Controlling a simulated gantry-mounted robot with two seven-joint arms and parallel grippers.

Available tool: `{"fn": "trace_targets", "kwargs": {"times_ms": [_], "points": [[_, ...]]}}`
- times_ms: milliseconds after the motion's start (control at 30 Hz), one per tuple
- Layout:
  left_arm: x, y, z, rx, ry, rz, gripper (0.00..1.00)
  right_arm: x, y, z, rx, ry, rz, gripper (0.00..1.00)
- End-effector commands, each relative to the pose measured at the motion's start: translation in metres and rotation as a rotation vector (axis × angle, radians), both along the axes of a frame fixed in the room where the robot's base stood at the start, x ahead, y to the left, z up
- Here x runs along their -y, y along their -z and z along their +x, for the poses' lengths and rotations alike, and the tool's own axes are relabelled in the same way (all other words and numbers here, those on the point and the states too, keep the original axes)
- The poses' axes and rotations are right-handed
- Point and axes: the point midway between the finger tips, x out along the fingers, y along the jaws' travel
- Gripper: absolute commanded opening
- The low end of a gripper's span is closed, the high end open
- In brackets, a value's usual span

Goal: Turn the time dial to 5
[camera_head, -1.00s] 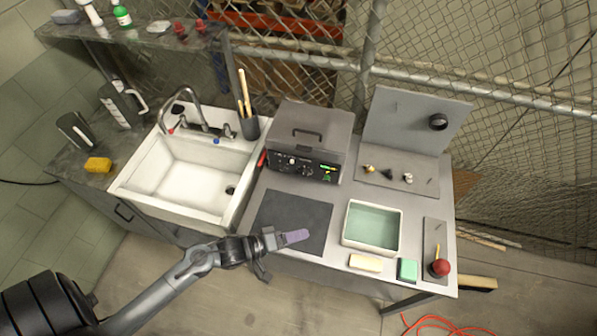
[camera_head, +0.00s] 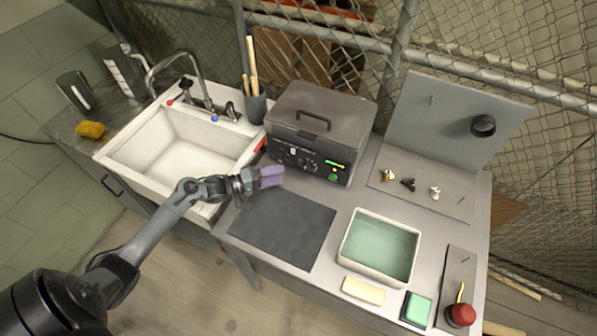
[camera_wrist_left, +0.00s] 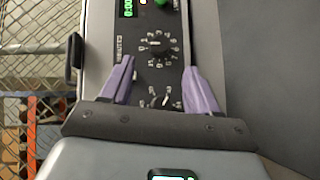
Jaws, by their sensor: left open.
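The dark grey machine (camera_head: 322,115) with a lid handle stands at the back of the bench. Its black front panel (camera_head: 310,162) carries dials, a lit green display and a green button. In the left wrist view the panel appears turned sideways, with one numbered dial (camera_wrist_left: 160,46) just beyond the fingertips and a second dial (camera_wrist_left: 163,102) between the fingers, partly cut off by the gripper. I cannot tell which is the time dial or read its setting. My left gripper (camera_head: 271,176), with purple fingers, is open and empty in front of the panel; its spread fingers (camera_wrist_left: 160,68) also show in the wrist view.
A white sink (camera_head: 185,145) lies left of the machine. A dark mat (camera_head: 283,230) lies below the gripper. A tray of greenish liquid (camera_head: 345,250) stands to the right. A holder with wooden sticks (camera_head: 256,105) and a red object (camera_head: 260,144) are close to the machine's left side.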

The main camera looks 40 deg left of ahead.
Motion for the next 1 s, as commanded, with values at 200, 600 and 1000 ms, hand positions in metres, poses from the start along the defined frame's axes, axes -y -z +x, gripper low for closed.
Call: {"fn": "trace_targets", "kwargs": {"times_ms": [200,600,1000], "points": [[0.018,0.004,0.033,0.001,0.000,-0.002,0.61,0.000,0.004,0.002,0.004,0.001,0.000,0.43],[0.038,0.008,0.069,-0.001,-0.001,0.000,0.61,0.001,0.008,0.002,0.004,0.001,-0.001,0.43],[0.040,0.009,0.071,-0.001,-0.001,0.000,0.55,0.001,0.008,0.002,0.003,0.001,-0.002,0.43]]}}
